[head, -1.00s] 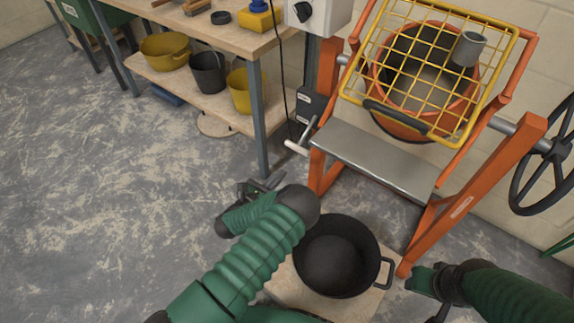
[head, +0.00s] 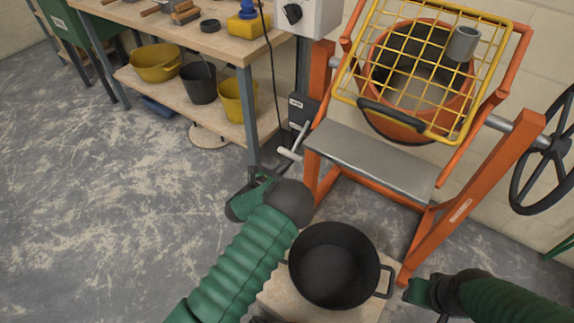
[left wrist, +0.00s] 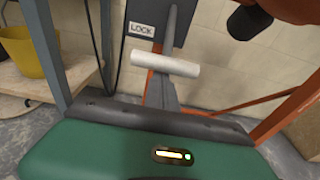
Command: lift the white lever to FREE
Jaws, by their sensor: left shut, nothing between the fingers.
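The white lever grip (head: 290,154) sits on a grey bar at the left side of the orange mixer frame. In the left wrist view, the white grip (left wrist: 165,65) lies crosswise just below a LOCK label (left wrist: 141,29) on a dark plate (head: 303,108). My left gripper (head: 260,173) is shut and empty, just below and left of the grip in the head view, seemingly apart from it.
A black tub (head: 334,265) stands on a low board below the mixer. The orange frame (head: 440,235) and grey shelf plate (head: 370,158) rise right of the lever. A workbench leg (head: 247,110) stands to its left. The floor at left is clear.

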